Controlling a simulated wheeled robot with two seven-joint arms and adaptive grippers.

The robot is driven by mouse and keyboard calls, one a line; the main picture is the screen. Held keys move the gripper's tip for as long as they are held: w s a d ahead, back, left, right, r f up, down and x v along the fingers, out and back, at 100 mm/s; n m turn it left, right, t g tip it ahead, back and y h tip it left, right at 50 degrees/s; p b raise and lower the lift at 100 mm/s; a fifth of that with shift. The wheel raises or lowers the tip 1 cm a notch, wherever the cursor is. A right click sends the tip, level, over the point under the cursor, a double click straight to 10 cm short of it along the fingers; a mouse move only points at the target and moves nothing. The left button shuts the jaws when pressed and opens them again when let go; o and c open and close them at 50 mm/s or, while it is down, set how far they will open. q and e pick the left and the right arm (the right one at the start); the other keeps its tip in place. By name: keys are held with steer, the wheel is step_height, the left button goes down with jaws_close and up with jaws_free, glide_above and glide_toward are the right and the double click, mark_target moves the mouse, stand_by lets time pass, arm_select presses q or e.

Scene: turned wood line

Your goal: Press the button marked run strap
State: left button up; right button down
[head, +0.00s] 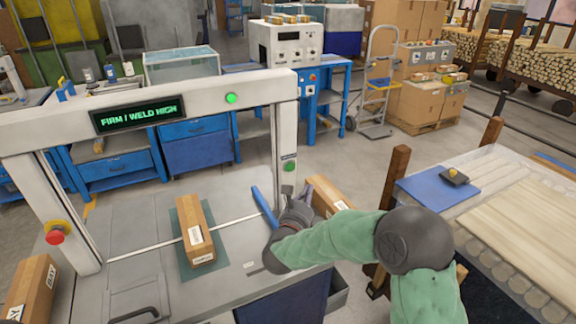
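The strapping machine's pale arch (40,125) stands over a grey table. Its display (138,113) reads "FIRM / WELD HIGH" in green. A lit green round light or button (231,98) is on the top beam. A green button (289,166) is on the right post; its marking is too small to read. My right gripper (297,190) is just below that button, near the foot of the post, apart from it in the picture. Its dark fingers point up and away, and their gap is unclear. My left gripper is out of view.
A carton (195,225) lies under the arch on a dark green patch. A blue bar (263,205) is left of my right gripper, and another carton (328,196) is behind it. A red mushroom button (55,236) is at the left post. A roller table (480,215) stands at right.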

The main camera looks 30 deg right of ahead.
mark_target(290, 167)
steer(key=shift+w, duration=0.15)
steer(key=shift+w+p, duration=0.4)
steer(key=shift+w, duration=3.9)
steer(key=shift+w+b, duration=0.4)
steer(key=shift+b, duration=0.2)
